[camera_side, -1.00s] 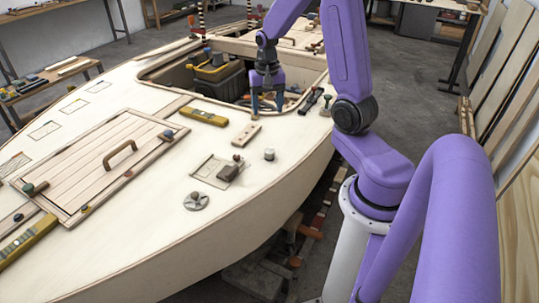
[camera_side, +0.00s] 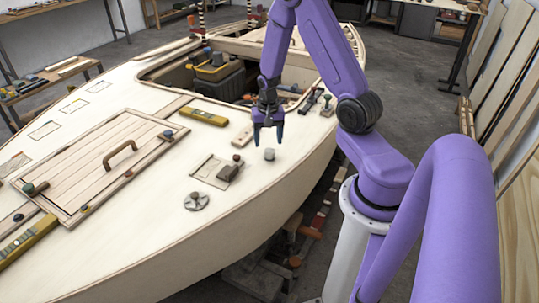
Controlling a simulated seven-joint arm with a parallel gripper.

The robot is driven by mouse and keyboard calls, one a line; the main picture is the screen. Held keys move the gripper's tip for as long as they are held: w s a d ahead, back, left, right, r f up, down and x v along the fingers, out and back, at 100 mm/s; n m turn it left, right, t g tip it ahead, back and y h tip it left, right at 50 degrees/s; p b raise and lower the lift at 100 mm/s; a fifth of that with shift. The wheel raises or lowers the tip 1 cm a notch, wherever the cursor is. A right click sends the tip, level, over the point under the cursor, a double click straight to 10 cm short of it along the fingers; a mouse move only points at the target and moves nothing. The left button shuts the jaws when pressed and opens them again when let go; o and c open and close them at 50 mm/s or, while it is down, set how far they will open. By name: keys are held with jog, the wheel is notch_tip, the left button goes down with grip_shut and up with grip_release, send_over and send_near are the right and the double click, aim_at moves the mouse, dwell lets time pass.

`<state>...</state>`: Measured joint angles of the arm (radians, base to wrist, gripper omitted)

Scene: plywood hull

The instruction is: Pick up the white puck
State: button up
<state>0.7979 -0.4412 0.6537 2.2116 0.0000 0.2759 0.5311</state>
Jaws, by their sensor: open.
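A small light grey-white cylinder, which looks like the white puck (camera_side: 270,154), stands on the pale plywood deck (camera_side: 235,215) near its right edge. My gripper (camera_side: 268,143) points down with its fingers apart. Its fingertips show just above the puck in the picture, with nothing visible between them. The puck is fully in view. From this one side view I cannot tell the exact height or depth gap between fingertips and puck.
A wooden block with a dark knob (camera_side: 228,172) and a round metal disc (camera_side: 196,201) sit to the puck's left. A small wooden strip (camera_side: 242,136) lies behind it. A yellow level (camera_side: 203,117) and an open cockpit with a toolbox (camera_side: 218,80) are farther back. The deck in front is clear.

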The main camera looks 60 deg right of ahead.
aim_at(270, 151)
jog(key=shift+s+a+f, duration=0.1)
jog(key=shift+s+f, duration=0.05)
jog(key=shift+f, duration=1.2)
jog(key=shift+s+f, duration=0.15)
jog(key=shift+f, duration=1.15)
jog(key=c, duration=1.1)
